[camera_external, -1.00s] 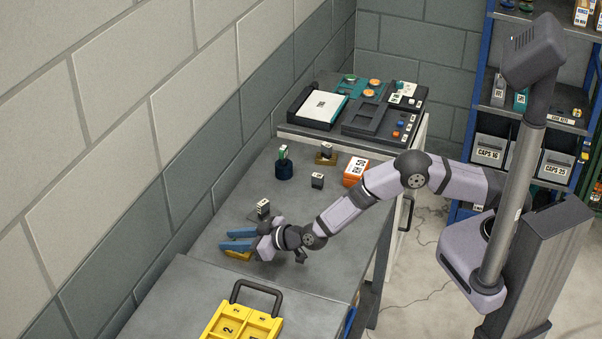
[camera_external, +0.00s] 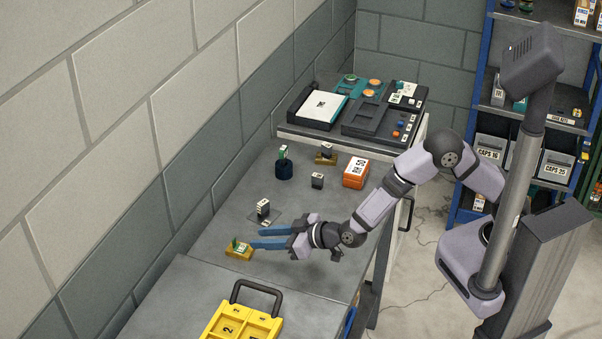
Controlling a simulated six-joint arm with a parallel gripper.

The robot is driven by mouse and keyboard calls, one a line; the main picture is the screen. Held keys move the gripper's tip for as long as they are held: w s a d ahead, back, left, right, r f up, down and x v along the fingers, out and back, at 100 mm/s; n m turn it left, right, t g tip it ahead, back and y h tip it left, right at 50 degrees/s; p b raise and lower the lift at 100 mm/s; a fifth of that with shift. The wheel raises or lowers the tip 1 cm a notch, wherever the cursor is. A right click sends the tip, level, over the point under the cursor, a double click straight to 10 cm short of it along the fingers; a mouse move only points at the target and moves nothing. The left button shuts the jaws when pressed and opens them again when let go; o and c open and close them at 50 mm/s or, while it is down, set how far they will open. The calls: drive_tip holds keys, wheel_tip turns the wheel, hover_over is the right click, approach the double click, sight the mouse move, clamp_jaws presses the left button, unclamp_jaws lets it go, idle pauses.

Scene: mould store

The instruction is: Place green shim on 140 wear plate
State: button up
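A small green piece (camera_external: 237,243), which looks like the green shim, stands on a yellow-brown block (camera_external: 239,253) on the grey bench. My gripper (camera_external: 255,238) is just right of it, its two blue fingers apart and with nothing seen between them. A black block with a white label (camera_external: 263,207) stands on a thin dark plate (camera_external: 273,219) behind the gripper. Other small labelled blocks stand farther back: a dark one (camera_external: 317,181) and one on a brown base (camera_external: 326,148). The labels are too small to read, so I cannot tell which thing is the 140 wear plate.
A dark blue cup (camera_external: 284,172) holds a green-and-white piece. An orange box (camera_external: 356,172) stands near the bench's right edge. A yellow case (camera_external: 245,322) lies in front. Trays (camera_external: 370,124) sit on the back table. The bench between these is mostly clear.

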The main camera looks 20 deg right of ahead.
drive_tip(key=shift+s+d+r, duration=0.25)
drive_tip(key=shift+s+d, duration=0.2)
drive_tip(key=shift+d, duration=0.05)
drive_tip(key=shift+w, duration=0.1)
